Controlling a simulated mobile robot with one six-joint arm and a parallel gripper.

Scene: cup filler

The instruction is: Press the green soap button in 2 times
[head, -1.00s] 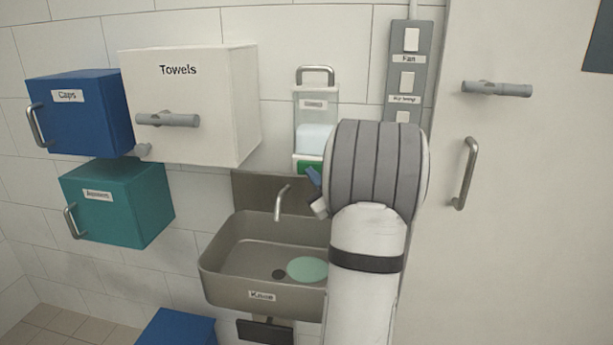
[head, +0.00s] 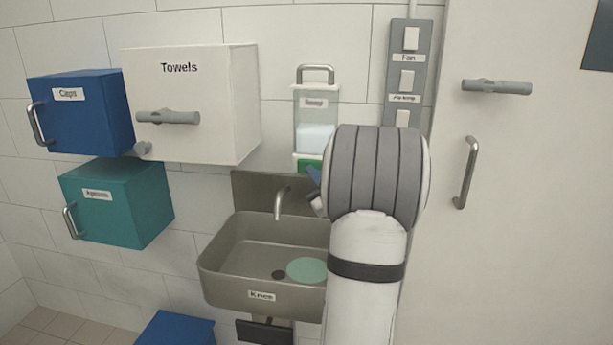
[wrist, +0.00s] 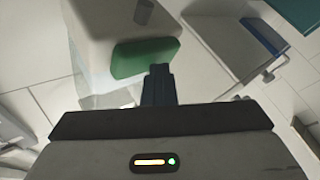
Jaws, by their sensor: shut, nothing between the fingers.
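The soap dispenser (head: 316,120) hangs on the tiled wall above the sink, with a clear tank, pale soap inside and a metal handle on top. Its green soap button (head: 309,166) is at the bottom front, partly hidden by my gripper and arm. In the wrist view the green button (wrist: 143,58) is a broad green face just beyond the fingertips. My gripper (wrist: 159,70) is shut and empty, its tips at the button's lower edge in that view. I cannot tell whether they touch it. In the head view my gripper (head: 314,178) shows only as a small blue-grey tip.
A grey sink (head: 225,262) with a tap (head: 280,202) and a green disc (head: 306,270) lies below. The white Towels box (head: 190,95) is left of the dispenser. A switch panel (head: 408,65) and a door with a handle (head: 467,172) are at right.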

